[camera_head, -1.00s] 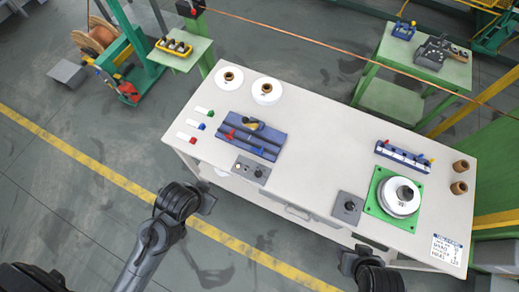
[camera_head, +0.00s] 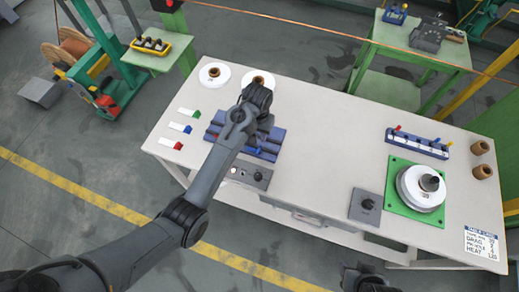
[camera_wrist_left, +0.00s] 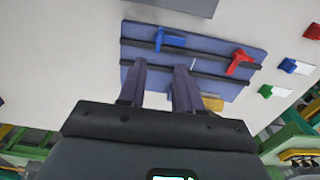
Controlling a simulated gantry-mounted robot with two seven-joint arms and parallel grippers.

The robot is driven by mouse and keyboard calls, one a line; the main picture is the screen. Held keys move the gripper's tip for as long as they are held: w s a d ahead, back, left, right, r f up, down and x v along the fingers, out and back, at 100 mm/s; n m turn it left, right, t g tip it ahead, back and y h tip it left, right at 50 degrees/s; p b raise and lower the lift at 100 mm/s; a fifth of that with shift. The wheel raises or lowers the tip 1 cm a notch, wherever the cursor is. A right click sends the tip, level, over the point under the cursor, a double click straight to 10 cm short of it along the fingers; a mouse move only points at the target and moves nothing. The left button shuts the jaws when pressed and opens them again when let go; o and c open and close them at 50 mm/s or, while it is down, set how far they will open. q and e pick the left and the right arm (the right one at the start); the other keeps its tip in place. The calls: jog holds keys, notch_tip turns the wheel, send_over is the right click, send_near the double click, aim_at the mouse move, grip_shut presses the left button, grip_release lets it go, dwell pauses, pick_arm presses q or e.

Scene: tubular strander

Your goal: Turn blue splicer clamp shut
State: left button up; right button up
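The splicer is a blue plate (camera_head: 270,152) with dark rails on the white table. A red clamp (camera_wrist_left: 240,62) sits on the same plate. In the head view the blue clamp (camera_head: 262,150) shows just beside my arm. My left gripper (camera_wrist_left: 160,72) is over the plate, its fingers apart with nothing between them, short of the blue clamp in the picture. The arm hides part of the splicer. My right gripper (camera_head: 366,280) is at the bottom edge, its fingers unclear.
A control box (camera_head: 247,174) stands in front of the splicer. White spools (camera_head: 214,75) stand behind it. Green, blue and red markers (camera_head: 180,127) lie to its left. A spool on a green plate (camera_head: 421,188) is at the right. The table middle is clear.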

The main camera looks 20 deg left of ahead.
aim_at(259, 149)
pick_arm(q)
notch_tip(259, 149, down, 11)
jog(key=shift+r+b, duration=0.2)
jog(key=shift+b, duration=0.1)
jog(key=shift+c, duration=0.5)
grip_shut()
